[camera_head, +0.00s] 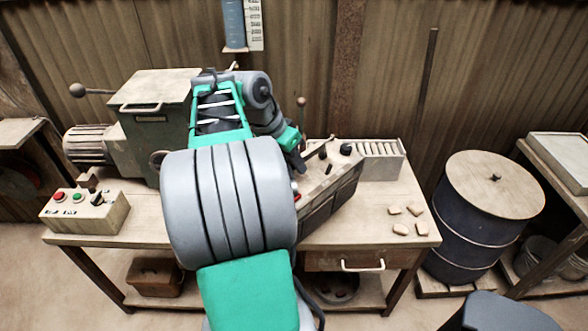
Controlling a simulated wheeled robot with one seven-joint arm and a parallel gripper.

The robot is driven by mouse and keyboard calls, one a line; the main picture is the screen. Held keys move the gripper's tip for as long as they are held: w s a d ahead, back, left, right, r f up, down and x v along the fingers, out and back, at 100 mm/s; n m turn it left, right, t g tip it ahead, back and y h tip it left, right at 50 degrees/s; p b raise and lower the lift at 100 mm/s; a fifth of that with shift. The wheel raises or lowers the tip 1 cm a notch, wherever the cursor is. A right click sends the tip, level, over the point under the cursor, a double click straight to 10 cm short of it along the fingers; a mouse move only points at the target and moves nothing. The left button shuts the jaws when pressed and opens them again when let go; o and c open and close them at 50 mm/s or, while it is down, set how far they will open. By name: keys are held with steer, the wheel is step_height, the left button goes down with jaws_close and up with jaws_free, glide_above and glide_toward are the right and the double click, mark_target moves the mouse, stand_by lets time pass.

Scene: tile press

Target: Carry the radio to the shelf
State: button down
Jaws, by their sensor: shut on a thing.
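The radio (330,199) is a dark box with a worn pale top and black knobs, at the middle right of the workbench (405,232). It is turned at an angle. My gripper (299,166) is at the radio's left end, shut on it; the fingers are small and partly hidden. My arm covers the radio's left part. I cannot tell whether the radio rests on the bench or is held just above it. A shelf unit (566,190) stands at the right edge, with a pale flat box on top and buckets lower down.
A green-grey machine (155,115) and a button box (85,210) stand on the bench's left. A ribbed tray (382,160) is behind the radio. Several small tile pieces (401,230) lie at the bench's right. A blue drum (478,235) stands between bench and shelf unit.

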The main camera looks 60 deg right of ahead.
mark_target(294, 176)
steer(key=d+f, duration=0.1)
steer(key=w+d+f, duration=0.1)
steer(key=f, duration=0.1)
steer(key=w+d+f, duration=0.1)
steer(key=shift+d+f, duration=0.25)
steer(key=shift+f, duration=0.05)
steer(key=f, duration=0.3)
steer(key=shift+w+d+p, duration=0.1)
steer(key=shift+d+p, duration=0.15)
steer(key=shift+p, duration=0.1)
steer(key=shift+a+f, duration=0.1)
steer(key=shift+f, duration=0.3)
steer(key=c, duration=1.7)
jaws_free()
steer(key=shift+a+f, duration=0.1)
steer(key=shift+f, duration=0.15)
steer(key=o, duration=0.3)
steer(key=shift+r, duration=0.15)
steer(key=shift+o, duration=0.2)
